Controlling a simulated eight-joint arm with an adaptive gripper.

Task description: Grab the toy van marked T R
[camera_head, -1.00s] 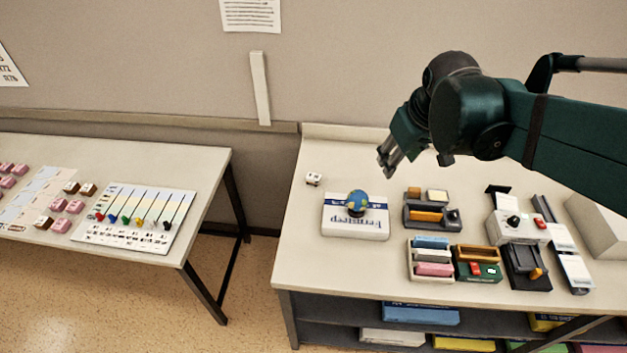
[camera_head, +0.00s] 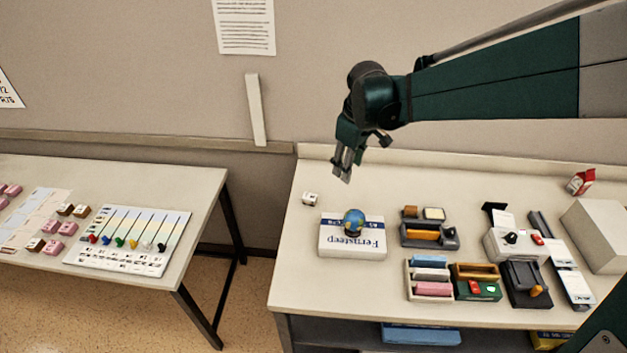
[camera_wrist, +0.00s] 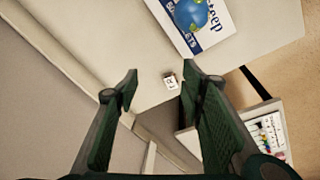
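A small whitish block-like thing with dark marks (camera_head: 310,198), seemingly the toy van, sits alone near the left back of the right table. It also shows in the wrist view (camera_wrist: 170,82), between and beyond my fingertips; its lettering is too small to read surely. My gripper (camera_head: 343,172) hangs above the table's back left part, up and to the right of it in the head view. In the wrist view my gripper (camera_wrist: 160,78) has its fingers wide apart, with nothing held between them.
A globe (camera_head: 354,222) stands on a white and blue paper box (camera_head: 340,246), right of the small thing. Trays and desk devices fill the table's middle and right. A wall (camera_head: 180,70) rises behind. The left table (camera_head: 130,172) holds pink and brown blocks and a chart board.

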